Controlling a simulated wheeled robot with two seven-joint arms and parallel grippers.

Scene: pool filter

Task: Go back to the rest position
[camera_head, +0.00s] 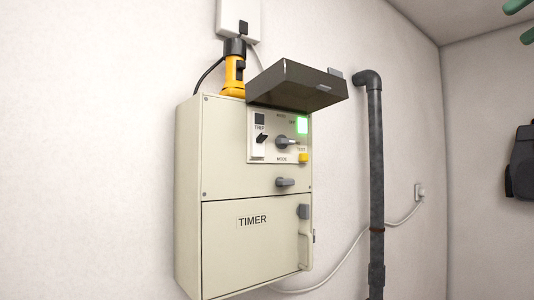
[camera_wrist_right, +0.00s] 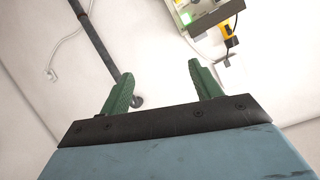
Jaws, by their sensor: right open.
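My right gripper (camera_head: 522,20) shows at the top right corner of the head view as two green fingertips. In the right wrist view its two green fingers (camera_wrist_right: 160,75) stand wide apart with nothing between them. It is well to the right of the beige control box (camera_head: 190,200) on the wall and touches nothing. The box's dark cover flap (camera_head: 300,82) is raised above a panel with a lit green light (camera_head: 301,125), a switch marked TRIP (camera_head: 259,140) and a grey rotary knob (camera_head: 284,142). The lower door marked TIMER (camera_head: 250,245) is shut. My left gripper is out of view.
A dark grey vertical pipe (camera_head: 376,180) runs down the wall right of the box. A white cable leads to a wall outlet (camera_head: 420,192). A yellow and black plug (camera_head: 234,70) stands above the box.

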